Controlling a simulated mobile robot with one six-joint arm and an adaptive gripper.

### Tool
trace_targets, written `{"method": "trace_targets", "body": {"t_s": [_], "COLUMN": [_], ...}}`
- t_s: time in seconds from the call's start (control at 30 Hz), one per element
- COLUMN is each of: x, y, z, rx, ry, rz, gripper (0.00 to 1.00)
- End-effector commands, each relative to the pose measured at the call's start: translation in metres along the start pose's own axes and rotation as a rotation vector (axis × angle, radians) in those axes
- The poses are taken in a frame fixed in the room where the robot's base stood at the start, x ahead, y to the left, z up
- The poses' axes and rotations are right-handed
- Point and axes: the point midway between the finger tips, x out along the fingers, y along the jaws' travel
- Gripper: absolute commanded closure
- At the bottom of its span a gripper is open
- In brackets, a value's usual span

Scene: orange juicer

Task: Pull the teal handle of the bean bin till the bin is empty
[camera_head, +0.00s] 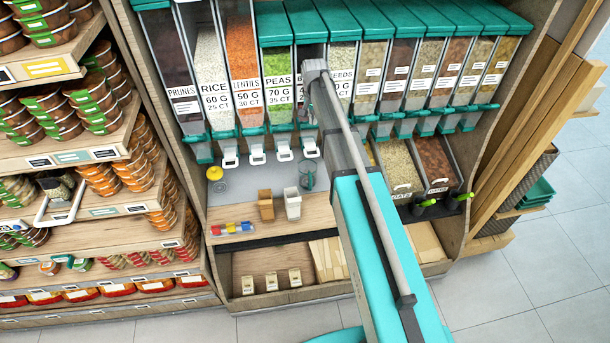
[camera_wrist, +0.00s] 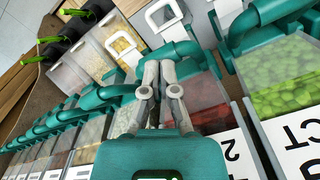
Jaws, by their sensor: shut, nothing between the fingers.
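The bean bin (camera_wrist: 208,112), with dark red contents, is next to the green pea bin in the wrist view. In the head view my arm hides most of it, right of the PEAS bin (camera_head: 278,85). Its teal handle (camera_wrist: 182,50) is a curved bar with a white loop (camera_wrist: 163,14) beyond it in the wrist view. My gripper (camera_wrist: 159,70) is shut and empty, with its fingertips close to the teal handle. I cannot tell whether they touch it. The fingertips are hard to make out in the head view.
A clear cup (camera_head: 307,177) stands on the grey counter below the bins. Small cartons (camera_head: 266,205) stand in front, with a yellow item (camera_head: 214,173) at left. Similar bins with teal handles line both sides. Open tilted bins (camera_head: 400,165) are at right.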

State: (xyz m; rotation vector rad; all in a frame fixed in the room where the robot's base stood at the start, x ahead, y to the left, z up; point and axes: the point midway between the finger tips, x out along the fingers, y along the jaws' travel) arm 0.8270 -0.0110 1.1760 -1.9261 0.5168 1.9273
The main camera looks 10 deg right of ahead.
Motion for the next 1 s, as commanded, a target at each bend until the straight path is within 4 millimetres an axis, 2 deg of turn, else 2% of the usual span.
{"method": "trace_targets", "body": {"t_s": [1.0], "x": [0.037], "y": [0.003], "z": [0.006], "rx": [0.0], "ry": [0.004], "rz": [-0.002], "gripper": [1.0]}}
